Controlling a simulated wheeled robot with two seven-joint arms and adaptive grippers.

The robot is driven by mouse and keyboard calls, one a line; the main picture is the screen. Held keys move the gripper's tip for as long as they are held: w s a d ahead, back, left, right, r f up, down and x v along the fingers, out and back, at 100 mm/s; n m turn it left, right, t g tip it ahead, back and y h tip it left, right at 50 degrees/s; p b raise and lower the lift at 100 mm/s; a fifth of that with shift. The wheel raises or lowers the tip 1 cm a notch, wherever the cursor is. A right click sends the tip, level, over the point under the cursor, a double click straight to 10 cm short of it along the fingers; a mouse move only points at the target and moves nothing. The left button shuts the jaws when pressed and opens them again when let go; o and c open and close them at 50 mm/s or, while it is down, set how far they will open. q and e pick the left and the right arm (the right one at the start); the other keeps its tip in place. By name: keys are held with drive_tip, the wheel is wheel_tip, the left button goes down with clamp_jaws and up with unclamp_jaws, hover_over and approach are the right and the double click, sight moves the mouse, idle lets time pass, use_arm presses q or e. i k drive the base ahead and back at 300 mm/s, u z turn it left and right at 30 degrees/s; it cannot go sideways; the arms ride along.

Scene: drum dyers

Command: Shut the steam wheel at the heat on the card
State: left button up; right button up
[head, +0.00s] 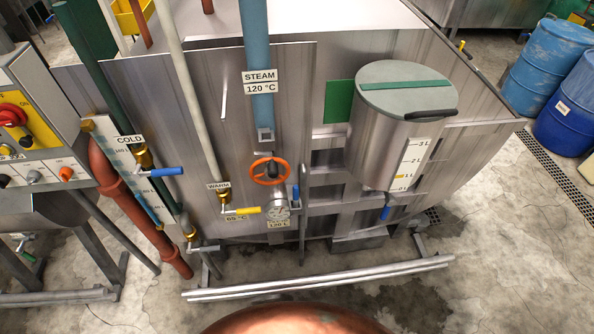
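The steam wheel (270,171) is an orange handwheel with a dark hub. It sits on the front of the steel vat, below the blue steam pipe (256,60). The pipe's label (260,82) reads STEAM 120 °C. A small round dial (278,204) is just below the wheel, with a plate (277,225) under it that seems to read 120 L. I cannot read the dial's needle. No card that I can make out with a set heat is in view. Neither of my grippers is in view.
A blue-handled COLD valve (167,172) and a yellow-handled WARM valve (243,211), marked about 65 °C, are left of the wheel. A lidded steel measuring can (383,140) is at right. A low steel rail (318,278) crosses the floor in front. Blue drums (540,68) stand far right.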

sight(272, 170)
drive_tip(key=z, duration=1.65)
drive_tip(key=k, duration=0.85)
drive_tip(key=u, duration=1.9)
